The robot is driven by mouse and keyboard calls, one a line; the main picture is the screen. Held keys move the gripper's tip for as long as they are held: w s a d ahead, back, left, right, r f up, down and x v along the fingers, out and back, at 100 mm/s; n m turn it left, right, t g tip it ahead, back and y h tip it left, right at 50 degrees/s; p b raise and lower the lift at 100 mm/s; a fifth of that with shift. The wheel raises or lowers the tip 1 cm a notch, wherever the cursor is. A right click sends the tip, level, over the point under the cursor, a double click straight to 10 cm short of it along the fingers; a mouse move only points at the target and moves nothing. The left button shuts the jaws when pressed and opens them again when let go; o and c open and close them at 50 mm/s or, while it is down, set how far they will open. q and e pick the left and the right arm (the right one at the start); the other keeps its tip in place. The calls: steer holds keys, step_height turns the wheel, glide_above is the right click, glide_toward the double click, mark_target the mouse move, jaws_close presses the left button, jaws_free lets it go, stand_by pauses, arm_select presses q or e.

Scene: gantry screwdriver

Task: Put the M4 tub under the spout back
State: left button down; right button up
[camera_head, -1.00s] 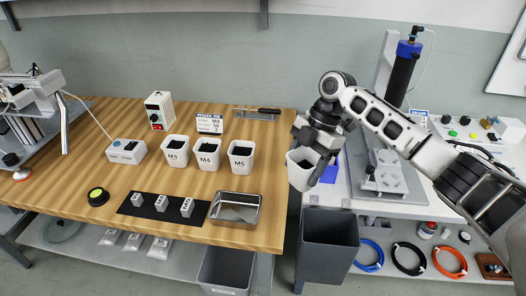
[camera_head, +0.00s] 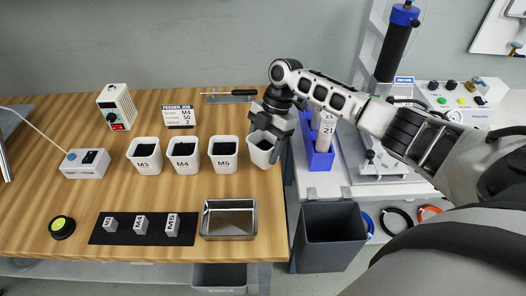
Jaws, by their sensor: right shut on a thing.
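My right gripper (camera_head: 272,128) is shut on the rim of a white tub (camera_head: 260,152). This tub is upright beside the M5 tub, at the wooden table's right edge; I cannot tell whether it touches the table. I see no label on it. The white M3 tub (camera_head: 146,168), M4 tub (camera_head: 184,168) and M5 tub (camera_head: 224,164) stand in a row to its left, with dark contents. No spout is clearly visible. My left gripper is not in view.
A metal tray (camera_head: 229,236) and a black mat (camera_head: 125,240) with labelled blocks lie in front of the tubs. A feeder job card (camera_head: 179,117) stands behind. A grey bin (camera_head: 331,250) stands below the right edge, and a blue holder (camera_head: 319,161) is to the right.

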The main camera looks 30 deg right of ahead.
step_height(320, 180, down, 2)
steer(key=shift+f, duration=0.2)
steer(key=o, duration=1.4)
steer(key=shift+w+r, duration=0.1)
steer(key=v, duration=1.2)
steer(key=shift+b, duration=0.3)
steer(key=shift+d, duration=0.1)
